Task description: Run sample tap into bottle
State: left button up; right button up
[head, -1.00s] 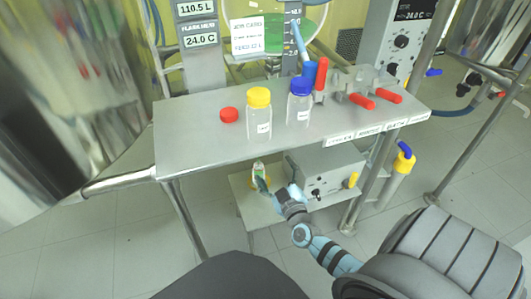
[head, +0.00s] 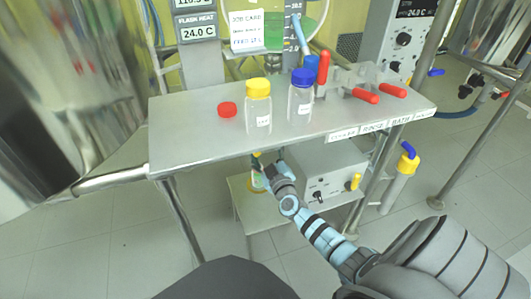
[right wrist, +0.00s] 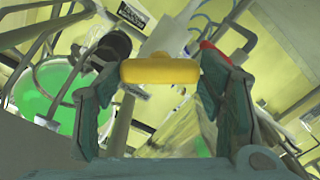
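My right gripper (head: 262,170) is just below the front edge of the upper shelf. In the right wrist view its two fingers (right wrist: 160,85) are spread on either side of a yellow bar-like piece (right wrist: 160,71). The piece almost fills the gap; I cannot tell whether the fingers touch it. A bit of yellow (head: 256,155) shows by the fingers in the head view. A clear bottle with a yellow cap (head: 258,103) and one with a blue cap (head: 301,95) stand upright on the shelf. My left gripper is not in view.
The steel shelf (head: 190,150) also holds a loose red cap (head: 227,109) and clamps with red handles (head: 366,95). A grey control box (head: 318,172) stands on the lower shelf, right of the gripper. A glass vessel with green liquid (head: 282,38) is behind.

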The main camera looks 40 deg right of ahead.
jog(key=shift+c, duration=0.4)
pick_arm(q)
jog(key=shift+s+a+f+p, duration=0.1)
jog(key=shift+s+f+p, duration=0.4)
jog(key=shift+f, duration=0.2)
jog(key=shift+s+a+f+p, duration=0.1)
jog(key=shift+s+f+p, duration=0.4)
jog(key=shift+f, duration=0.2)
pick_arm(e)
jog(key=shift+f+m, duration=0.1)
jog(key=shift+m, duration=3.3)
jog(key=o, duration=1.2)
jog(key=shift+c, duration=0.2)
jog(key=shift+s, duration=0.1)
